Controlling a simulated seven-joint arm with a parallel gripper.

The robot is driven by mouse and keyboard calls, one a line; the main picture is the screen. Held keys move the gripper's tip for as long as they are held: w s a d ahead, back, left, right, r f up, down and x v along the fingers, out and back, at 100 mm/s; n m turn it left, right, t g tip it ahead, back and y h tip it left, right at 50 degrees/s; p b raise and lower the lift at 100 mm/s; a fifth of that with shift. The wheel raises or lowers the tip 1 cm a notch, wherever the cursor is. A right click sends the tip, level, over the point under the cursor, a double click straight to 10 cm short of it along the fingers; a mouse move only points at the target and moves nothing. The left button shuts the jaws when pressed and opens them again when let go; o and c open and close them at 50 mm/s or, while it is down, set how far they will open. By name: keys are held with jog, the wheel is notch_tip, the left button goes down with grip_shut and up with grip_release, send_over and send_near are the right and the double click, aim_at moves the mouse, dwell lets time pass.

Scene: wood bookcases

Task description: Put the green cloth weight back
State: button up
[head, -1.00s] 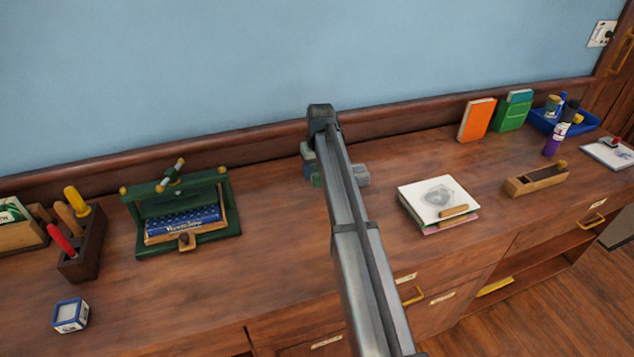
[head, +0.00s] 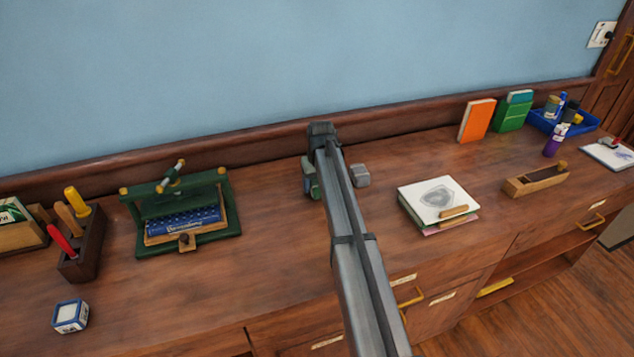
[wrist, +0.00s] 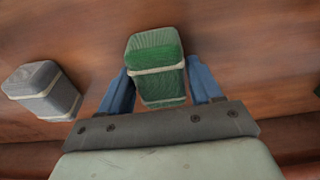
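The green cloth weight (wrist: 155,68) is a small rounded block with a pale band around it. In the wrist view it sits between the two blue fingers of my gripper (wrist: 160,84), lined up with them, one finger close against each side. My gripper looks shut on it. In the head view the green weight (head: 313,188) shows just left of my arm, which hides part of it and of the gripper. I cannot tell whether it touches the counter. A similar grey weight (wrist: 45,90) with a pale band stands apart to the left in the wrist view; the head view shows it too (head: 361,175).
A green press with a blue book (head: 182,218) and a tool block (head: 82,240) stand left. A small blue-white box (head: 70,316) is at front left. Papers (head: 437,197), a wooden holder (head: 535,182), books and a blue tray (head: 580,125) are right. The wall is close behind.

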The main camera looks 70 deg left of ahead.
jog(key=o, duration=0.3)
jog(key=r, duration=0.4)
jog(key=d+r, duration=0.1)
jog(key=r, duration=0.7)
jog(key=shift+d, duration=0.4)
